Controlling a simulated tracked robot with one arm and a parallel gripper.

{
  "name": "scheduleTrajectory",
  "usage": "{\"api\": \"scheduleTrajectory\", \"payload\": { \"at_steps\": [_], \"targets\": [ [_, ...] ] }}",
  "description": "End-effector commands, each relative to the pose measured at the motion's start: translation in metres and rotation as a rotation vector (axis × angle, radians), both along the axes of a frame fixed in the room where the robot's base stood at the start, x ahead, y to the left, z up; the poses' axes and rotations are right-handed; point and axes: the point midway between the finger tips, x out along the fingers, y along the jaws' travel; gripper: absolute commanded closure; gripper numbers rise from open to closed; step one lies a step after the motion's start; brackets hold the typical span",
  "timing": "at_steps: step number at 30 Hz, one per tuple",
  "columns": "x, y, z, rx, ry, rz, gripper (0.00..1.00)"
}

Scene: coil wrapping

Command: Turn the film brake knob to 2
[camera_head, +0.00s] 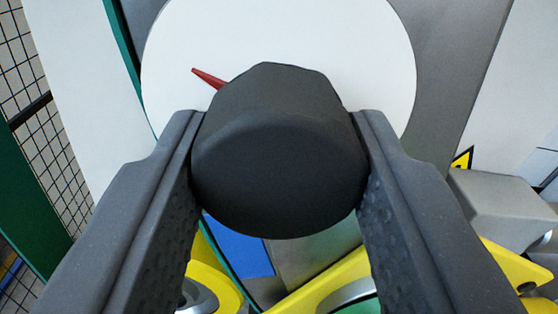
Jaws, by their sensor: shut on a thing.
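The film brake knob (280,150) is a dark grey, faceted knob in the middle of the head camera view. It sits in front of a round white dial plate (375,50). A red pointer (208,78) sticks out from behind the knob toward the upper left. My gripper (280,165) is shut on the knob, with one dark finger against its left side and one against its right side. No numbers show on the visible part of the dial, and the knob hides its middle.
A wire mesh fence (45,120) with a green post stands at the left. Yellow machine parts (330,285) and a blue panel (240,245) lie below the knob. A grey block (505,205) and a yellow warning sign (462,159) are at the right.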

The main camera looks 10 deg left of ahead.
Motion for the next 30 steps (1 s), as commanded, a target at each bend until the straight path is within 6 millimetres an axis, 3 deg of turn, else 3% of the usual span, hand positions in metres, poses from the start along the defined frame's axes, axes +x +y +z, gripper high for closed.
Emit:
{"api": "scheduleTrajectory", "payload": {
  "at_steps": [17, 18, 19, 30],
  "targets": [
    [0.0005, -0.001, -0.0013, -0.03, -0.008, -0.001, 0.85],
    [0.0004, -0.0009, -0.0012, -0.03, -0.008, -0.001, 0.51],
    [0.0004, -0.0009, -0.0011, -0.03, -0.009, -0.001, 0.43],
    [-0.001, -0.0006, -0.0008, -0.029, -0.009, 0.0, 0.41]
  ]
}}
